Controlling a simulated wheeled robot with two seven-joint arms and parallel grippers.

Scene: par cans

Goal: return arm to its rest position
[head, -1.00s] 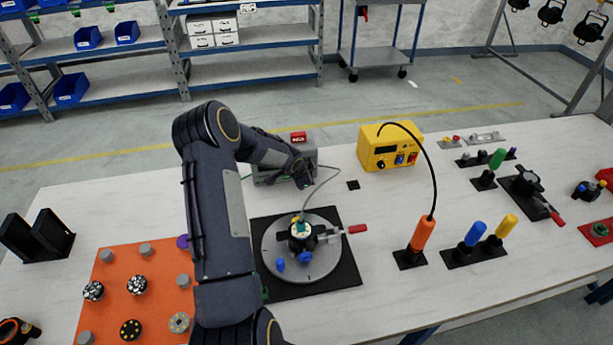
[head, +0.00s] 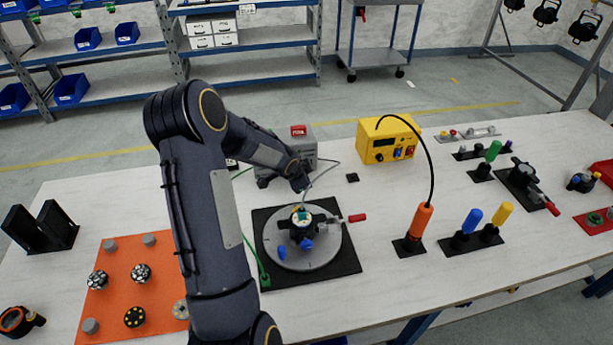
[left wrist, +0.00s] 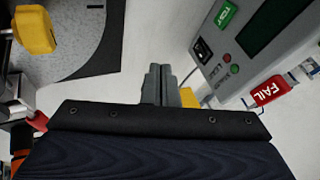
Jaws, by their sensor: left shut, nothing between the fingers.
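My left arm comes up from the bottom of the head view and bends over the table. Its end, with the left gripper, is beside the grey tester box (head: 301,150), and the fingers are hard to make out there. In the left wrist view the left gripper (left wrist: 161,84) is shut, with nothing between its fingers. The tester box (left wrist: 232,55), with a green label and a red FAIL label, is to its right in that view. My right gripper is not in view.
A round grey turntable (head: 329,248) holding a small assembly with a red-handled clamp sits in front of the tester. A yellow power unit (head: 382,147) and an orange-handled tool (head: 420,221) are to the right. An orange mat (head: 105,266) with several pucks is at left.

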